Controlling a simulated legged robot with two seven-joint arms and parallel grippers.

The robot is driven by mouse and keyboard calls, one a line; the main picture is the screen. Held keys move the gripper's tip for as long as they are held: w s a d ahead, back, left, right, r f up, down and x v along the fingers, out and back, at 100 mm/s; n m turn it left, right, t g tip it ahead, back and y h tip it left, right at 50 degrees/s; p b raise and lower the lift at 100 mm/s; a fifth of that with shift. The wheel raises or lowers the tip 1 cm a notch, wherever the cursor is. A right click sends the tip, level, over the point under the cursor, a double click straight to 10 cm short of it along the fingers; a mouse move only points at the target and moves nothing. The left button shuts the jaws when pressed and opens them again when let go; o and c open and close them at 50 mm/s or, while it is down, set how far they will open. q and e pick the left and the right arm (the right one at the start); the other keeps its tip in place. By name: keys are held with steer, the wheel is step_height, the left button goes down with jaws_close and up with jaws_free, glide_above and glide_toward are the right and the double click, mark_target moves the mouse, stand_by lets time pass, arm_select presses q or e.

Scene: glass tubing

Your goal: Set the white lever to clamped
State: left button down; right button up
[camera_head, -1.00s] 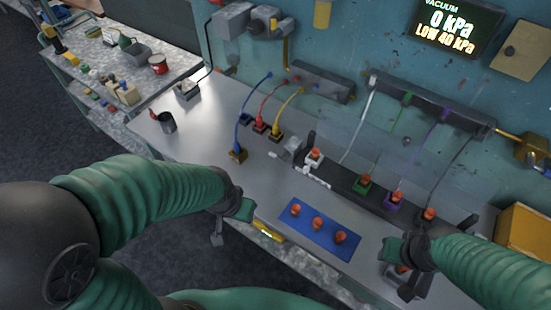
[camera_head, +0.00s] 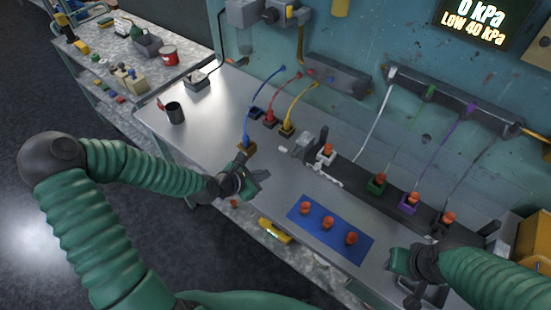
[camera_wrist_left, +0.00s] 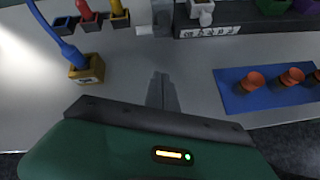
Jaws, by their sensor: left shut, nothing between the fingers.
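A white block with an orange top (camera_head: 327,153) sits at the left end of a dark rail, and I take it to be the white lever's station. Its lower part also shows at the top of the left wrist view (camera_wrist_left: 203,12). I cannot tell whether the lever is clamped. My left gripper (camera_head: 262,180) is shut and empty above the bench, left of and nearer than the white block; its fingers show in the left wrist view (camera_wrist_left: 162,92). My right gripper (camera_head: 408,285) is at the bench's front right, its fingers unclear.
Green (camera_head: 377,184), purple (camera_head: 409,203) and black (camera_head: 443,225) stations follow along the rail. A blue mat (camera_head: 318,234) with three orange knobs lies in front. A brass-coloured block (camera_head: 246,147) with a blue cable stands left.

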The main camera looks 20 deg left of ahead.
arm_select(q)
steer(key=w+a+r+n+t, duration=0.1)
steer(key=n, duration=0.1)
steer(key=w+a+r+n+t, duration=0.1)
steer(key=n, duration=0.1)
steer(key=shift+w+a+r, duration=0.1)
steer(key=shift+w+a, duration=0.05)
steer(key=shift+w, duration=0.15)
arm_select(e)
steer(key=shift+d+f, duration=0.15)
steer(key=shift+f, duration=0.15)
arm_select(q)
steer(key=shift+w+d, duration=0.2)
steer(key=shift+d, duration=0.05)
steer(key=x, duration=0.9)
steer(key=shift+w+a+f, duration=0.1)
steer(key=shift+a+f, duration=0.05)
steer(key=shift+f, duration=0.2)
steer(key=shift+w, duration=0.1)
arm_select(e)
steer(key=shift+f, duration=0.15)
arm_select(q)
steer(key=shift+w+y, duration=0.15)
steer(key=shift+y, duration=0.15)
arm_select(e)
steer(key=shift+s, duration=0.1)
